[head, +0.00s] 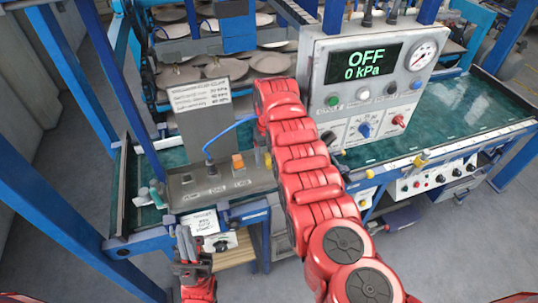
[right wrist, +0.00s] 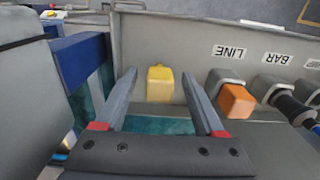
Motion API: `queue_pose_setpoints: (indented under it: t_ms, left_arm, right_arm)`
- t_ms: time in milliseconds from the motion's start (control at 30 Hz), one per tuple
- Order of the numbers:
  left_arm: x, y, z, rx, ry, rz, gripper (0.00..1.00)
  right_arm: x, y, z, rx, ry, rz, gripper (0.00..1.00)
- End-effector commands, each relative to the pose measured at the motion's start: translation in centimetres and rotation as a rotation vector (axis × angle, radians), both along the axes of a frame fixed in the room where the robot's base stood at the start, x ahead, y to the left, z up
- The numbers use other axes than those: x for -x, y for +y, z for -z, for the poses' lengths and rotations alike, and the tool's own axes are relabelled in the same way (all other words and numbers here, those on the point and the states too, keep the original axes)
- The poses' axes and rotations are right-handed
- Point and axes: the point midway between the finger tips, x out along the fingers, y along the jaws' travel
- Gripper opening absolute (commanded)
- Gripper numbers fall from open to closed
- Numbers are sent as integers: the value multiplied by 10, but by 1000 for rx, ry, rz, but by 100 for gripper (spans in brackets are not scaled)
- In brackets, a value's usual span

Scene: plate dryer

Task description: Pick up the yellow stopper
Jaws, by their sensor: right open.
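The yellow stopper (right wrist: 160,84) is a small yellow block beside the grey panel in the right wrist view. In the head view a yellow bit of it (head: 267,160) shows at the edge of my red right arm. My right gripper (right wrist: 158,76) is open, with one finger on each side of the stopper in the picture and a gap on both sides. I cannot tell whether the fingertips reach its depth. In the head view my right gripper is hidden behind its arm. My left gripper (head: 190,246) is low at the left, in front of the bench; its jaws are unclear.
An orange plug (right wrist: 236,100) under the LINE label stands close to the right finger. A dark connector (right wrist: 292,103) with a blue hose (head: 228,133) is beyond it. A blue post (right wrist: 82,60) is left of the fingers. The gauge box (head: 315,70) reads OFF, 0 kPa.

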Motion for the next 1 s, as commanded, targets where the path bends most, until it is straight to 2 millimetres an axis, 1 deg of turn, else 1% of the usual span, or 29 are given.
queue_pose_setpoints:
  t_ms: [100,233,267,300,467,600,633,667,1000]
  left_arm:
    - [0,0,-1,0,0,0,0]
    - [0,0,-1,0,0,0,0]
    - [0,0,-1,0,0,0,0]
    - [0,0,-1,0,0,0,0]
    - [0,0,-1,0,0,0,0]
    - [0,0,-1,0,0,0,0]
    - [0,0,-1,0,0,0,0]
    - [0,0,-1,0,0,0,0]
    - [0,0,-1,0,0,0,0]
  right_arm:
    - [0,0,4,0,0,0,71]
    - [0,0,4,0,-1,0,71]
    - [0,0,4,0,-1,0,69]
    - [0,0,4,0,-1,0,62]
    - [0,0,3,0,-1,0,33]
    - [0,0,3,0,-1,0,8]
    - [0,0,3,0,-1,0,3]
    - [0,0,3,0,-1,0,0]
    - [0,0,3,0,-1,0,0]
